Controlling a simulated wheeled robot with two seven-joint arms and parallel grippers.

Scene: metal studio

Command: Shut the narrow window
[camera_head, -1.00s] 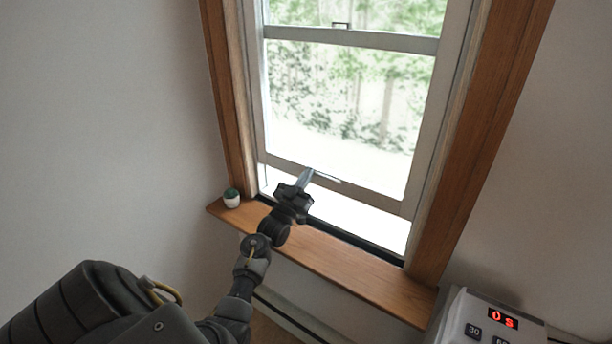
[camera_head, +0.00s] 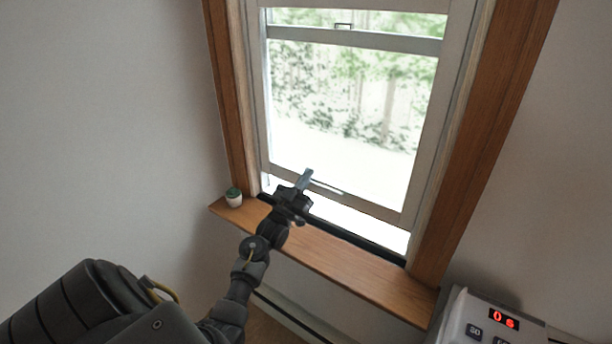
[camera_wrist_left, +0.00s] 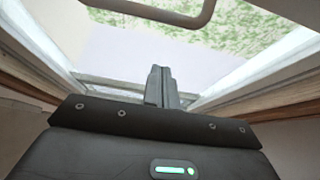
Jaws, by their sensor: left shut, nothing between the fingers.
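The narrow window (camera_head: 402,213) has a pale sash in a wooden frame. The lower sash is partly raised, with a bright gap between its bottom rail and the sill. A thin handle (camera_head: 326,187) runs along the bottom rail. My left gripper (camera_head: 305,178) is shut and empty, its fingertips at the bottom rail near the left end of the handle; contact cannot be told. In the left wrist view the shut fingers (camera_wrist_left: 161,87) point towards the glass, and a bar-like handle (camera_wrist_left: 160,12) crosses above them. My right gripper is not in view.
A wooden sill (camera_head: 340,262) juts out below the window. A small potted cactus (camera_head: 233,198) stands at its left end. A white device with a red display (camera_head: 497,318) is at the lower right. A baseboard heater (camera_head: 290,318) runs below the sill.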

